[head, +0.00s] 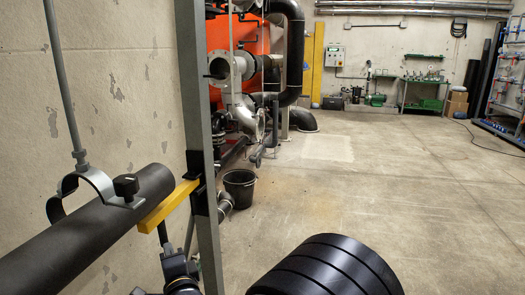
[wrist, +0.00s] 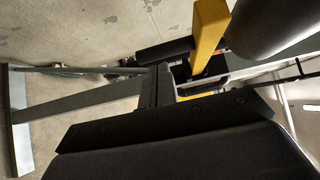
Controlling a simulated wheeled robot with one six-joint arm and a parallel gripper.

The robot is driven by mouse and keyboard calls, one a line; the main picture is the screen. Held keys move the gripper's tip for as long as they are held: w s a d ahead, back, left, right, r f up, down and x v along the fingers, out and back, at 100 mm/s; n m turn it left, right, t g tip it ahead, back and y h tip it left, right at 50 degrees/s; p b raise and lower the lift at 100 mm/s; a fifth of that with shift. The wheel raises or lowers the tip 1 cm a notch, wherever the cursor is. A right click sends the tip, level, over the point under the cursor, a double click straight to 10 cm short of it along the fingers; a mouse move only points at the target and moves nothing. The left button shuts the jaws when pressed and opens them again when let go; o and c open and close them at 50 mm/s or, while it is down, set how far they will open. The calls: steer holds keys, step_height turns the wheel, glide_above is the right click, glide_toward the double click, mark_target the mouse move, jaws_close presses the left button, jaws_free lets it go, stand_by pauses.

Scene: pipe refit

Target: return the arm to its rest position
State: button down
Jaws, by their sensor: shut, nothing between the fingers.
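My gripper (wrist: 175,122) fills the bottom of the wrist view as a broad dark body with a screwed edge plate. It is shut with nothing held, and its fingertips are hard to make out. In the head view I cannot pick out the gripper for certain. A ribbed black cylinder at the bottom there looks like part of my arm. A yellow bar (head: 168,206) juts from the grey post beside the black pipe (head: 85,235). The yellow bar also shows in the wrist view (wrist: 208,36), beyond the gripper and apart from it.
The grey upright post (head: 200,130) stands close by on the left. A black knob (head: 126,186) and a pipe clamp (head: 82,192) sit on the pipe. A black bucket (head: 240,188) stands behind the post. The concrete floor (head: 400,195) is clear to the right.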

mark_target(163, 236)
steer(key=x, duration=0.3)
steer(key=shift+w+a, duration=0.2)
steer(key=shift+a, duration=0.15)
steer(key=shift+w+a, duration=0.1)
steer(key=shift+r, duration=0.15)
